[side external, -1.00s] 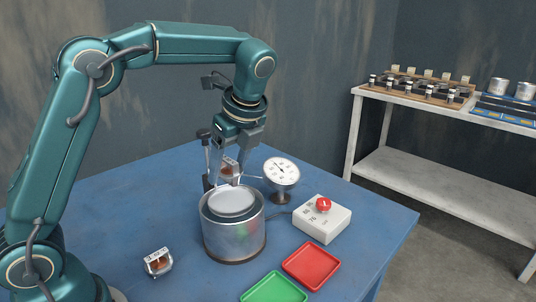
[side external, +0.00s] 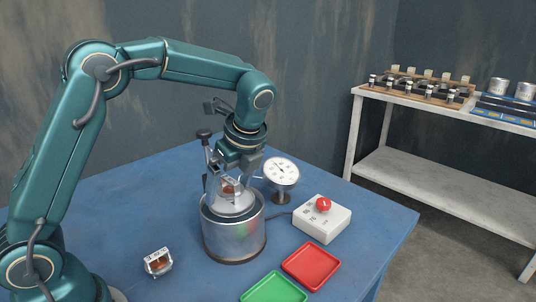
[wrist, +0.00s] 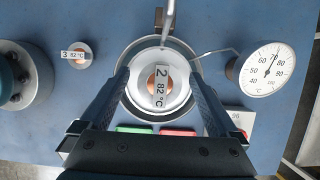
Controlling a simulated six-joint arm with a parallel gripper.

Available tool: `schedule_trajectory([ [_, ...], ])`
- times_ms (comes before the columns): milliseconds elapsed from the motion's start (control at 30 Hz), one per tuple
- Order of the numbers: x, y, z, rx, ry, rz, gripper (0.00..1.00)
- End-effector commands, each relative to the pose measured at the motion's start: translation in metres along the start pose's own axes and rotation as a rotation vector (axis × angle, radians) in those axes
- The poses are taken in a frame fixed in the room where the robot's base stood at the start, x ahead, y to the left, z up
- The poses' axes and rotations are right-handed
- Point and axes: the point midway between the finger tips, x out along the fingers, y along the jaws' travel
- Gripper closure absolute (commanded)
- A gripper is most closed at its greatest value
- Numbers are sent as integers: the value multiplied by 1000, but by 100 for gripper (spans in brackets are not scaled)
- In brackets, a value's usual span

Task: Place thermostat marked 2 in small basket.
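Thermostat marked 2 (wrist: 160,84) has a white "2 82 °C" label and a copper centre. It sits between the fingers of my gripper (wrist: 159,72), which appears shut on it. In the side view the thermostat (side external: 230,188) is low between the fingers of my gripper (side external: 230,182), right over the mouth of a round metal pot (side external: 234,236). A small basket cannot be clearly made out; the fingers and thermostat cover much of the pot's top. Whether the thermostat touches anything below it cannot be told.
A thermostat marked 3 (side external: 157,262) stands on the blue table left of the pot. A dial gauge (side external: 281,172) and a white box with a red button (side external: 322,219) stand right. Red (side external: 312,266) and green (side external: 274,288) trays lie in front. An upright with a black knob (side external: 204,134) rises behind the pot.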

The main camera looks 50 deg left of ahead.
Motion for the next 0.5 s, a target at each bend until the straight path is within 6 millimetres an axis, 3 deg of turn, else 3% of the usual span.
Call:
schedule_trajectory([
  [267,-10,-1,1,0,0,-3,4],
  [500,-49,-2,1,1,0,-6,4],
])
